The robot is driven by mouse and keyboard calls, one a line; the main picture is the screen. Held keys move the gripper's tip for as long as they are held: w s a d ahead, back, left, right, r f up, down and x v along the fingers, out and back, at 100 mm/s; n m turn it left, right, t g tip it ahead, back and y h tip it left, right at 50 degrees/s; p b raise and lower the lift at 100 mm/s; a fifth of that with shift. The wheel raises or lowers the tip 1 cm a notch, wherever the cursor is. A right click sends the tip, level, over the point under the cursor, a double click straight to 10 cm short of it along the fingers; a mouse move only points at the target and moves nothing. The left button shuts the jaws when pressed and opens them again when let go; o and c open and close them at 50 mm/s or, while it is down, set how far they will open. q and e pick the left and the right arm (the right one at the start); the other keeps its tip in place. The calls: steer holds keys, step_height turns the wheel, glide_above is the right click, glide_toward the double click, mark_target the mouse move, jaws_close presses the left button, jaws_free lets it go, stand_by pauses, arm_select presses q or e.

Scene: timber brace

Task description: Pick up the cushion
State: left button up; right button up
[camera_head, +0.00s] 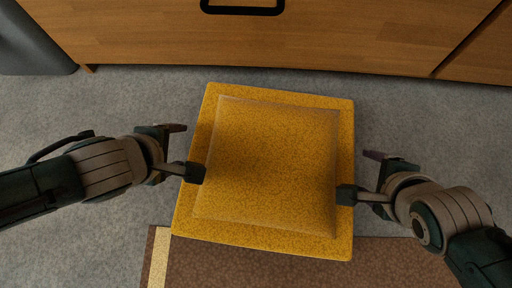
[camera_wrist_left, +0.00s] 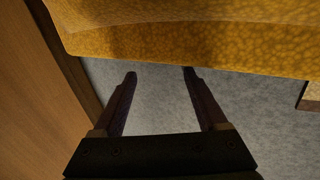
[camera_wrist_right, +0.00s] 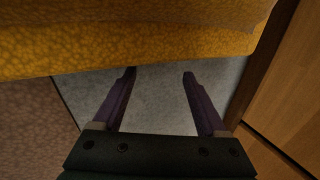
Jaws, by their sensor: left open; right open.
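The cushion (camera_head: 268,165) is a mustard-yellow, slightly puffed square in the middle of the head view. It lies on a wider, flat yellow square piece (camera_head: 345,120) of the same colour, whose rim shows all round it. My left gripper (camera_head: 186,150) is open at the left side of the yellow piece, and my right gripper (camera_head: 359,175) is open at its right side. In both wrist views the spread fingers point towards the yellow edge, with only grey carpet between them. Whether any fingertip touches the yellow piece, I cannot tell.
A wooden cabinet (camera_head: 300,40) with a black handle (camera_head: 242,8) stands along the top of the head view. A brown rug (camera_head: 300,270) with a pale stripe lies at the bottom. Grey carpet (camera_head: 110,105) is free on both sides. A dark grey object (camera_head: 35,45) stands at top left.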

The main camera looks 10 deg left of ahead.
arm_select(q)
steer(key=shift+d, duration=0.7)
arm_select(e)
steer(key=shift+a, duration=0.7)
arm_select(q)
steer(key=shift+s, duration=0.1)
arm_select(e)
steer(key=shift+a, duration=0.1)
